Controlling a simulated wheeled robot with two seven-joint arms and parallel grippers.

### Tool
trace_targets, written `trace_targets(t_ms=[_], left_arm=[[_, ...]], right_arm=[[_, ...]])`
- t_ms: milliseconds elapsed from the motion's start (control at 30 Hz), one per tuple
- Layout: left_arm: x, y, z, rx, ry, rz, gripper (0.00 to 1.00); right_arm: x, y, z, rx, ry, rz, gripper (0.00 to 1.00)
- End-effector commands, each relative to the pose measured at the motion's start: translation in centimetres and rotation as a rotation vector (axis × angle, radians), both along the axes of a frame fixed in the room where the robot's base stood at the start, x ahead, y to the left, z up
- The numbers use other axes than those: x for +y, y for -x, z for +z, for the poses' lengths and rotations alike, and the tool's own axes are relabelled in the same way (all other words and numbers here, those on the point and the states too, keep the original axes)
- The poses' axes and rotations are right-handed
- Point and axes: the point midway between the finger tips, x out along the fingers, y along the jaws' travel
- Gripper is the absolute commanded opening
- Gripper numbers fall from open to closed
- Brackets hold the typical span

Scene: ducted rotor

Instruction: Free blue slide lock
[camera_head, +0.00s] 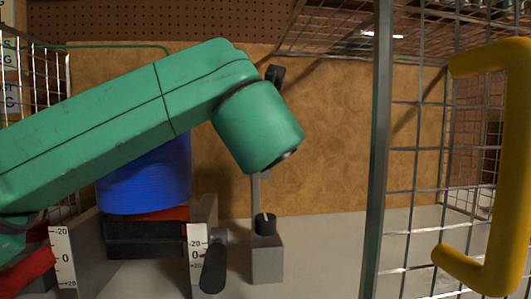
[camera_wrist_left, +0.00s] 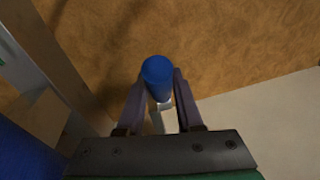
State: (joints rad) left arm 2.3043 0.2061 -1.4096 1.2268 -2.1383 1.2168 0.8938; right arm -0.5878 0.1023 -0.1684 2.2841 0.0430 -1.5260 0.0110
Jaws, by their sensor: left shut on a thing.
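A blue round-ended peg (camera_wrist_left: 158,72), which looks like the blue slide lock's knob, stands between the fingers of my left gripper (camera_wrist_left: 157,88) in the left wrist view. The fingers are shut on it, one on each side. A pale part shows just below it between the fingers. In the head view my green left arm comes in from the left, and its wrist hides the gripper and the blue knob. My right gripper is in neither view.
A large blue cylinder (camera_head: 145,185) stands behind my arm, above red and black blocks between scaled grey plates (camera_head: 62,255). A grey block with a black knob (camera_head: 265,226) stands right of them. A wire mesh gate with a yellow handle (camera_head: 511,170) fills the right.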

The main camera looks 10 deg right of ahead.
Motion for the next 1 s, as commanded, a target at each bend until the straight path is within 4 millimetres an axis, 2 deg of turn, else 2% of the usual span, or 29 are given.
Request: trace_targets(t_ms=[33, 433, 467, 500, 533, 867, 933, 1000], left_arm=[[-0.2, 0.1, -0.5, 0.007, -0.004, -0.002, 0.00], [-0.2, 0.1, -0.4, 0.004, -0.005, -0.002, 0.00], [-0.2, 0.1, -0.4, 0.004, -0.005, -0.002, 0.39], [-0.2, 0.1, -0.4, 0.003, -0.005, -0.002, 0.54], [-0.1, 0.1, -0.4, 0.003, -0.004, -0.002, 0.64], [0.0, 0.2, -0.2, -0.002, -0.002, 0.000, 0.64], [0.1, 0.8, -0.1, -0.002, -0.002, 0.000, 0.64], [0.3, 1.9, 0.0, -0.004, -0.001, -0.002, 0.64]], right_arm=[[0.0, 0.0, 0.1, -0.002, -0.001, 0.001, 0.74], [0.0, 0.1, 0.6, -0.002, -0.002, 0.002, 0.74], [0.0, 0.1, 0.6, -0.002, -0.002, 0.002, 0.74], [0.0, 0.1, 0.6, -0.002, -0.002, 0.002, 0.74], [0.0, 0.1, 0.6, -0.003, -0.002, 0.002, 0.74], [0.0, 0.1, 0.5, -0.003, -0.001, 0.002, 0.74], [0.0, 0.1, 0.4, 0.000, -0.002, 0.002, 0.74], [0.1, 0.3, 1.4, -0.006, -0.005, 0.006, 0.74]])
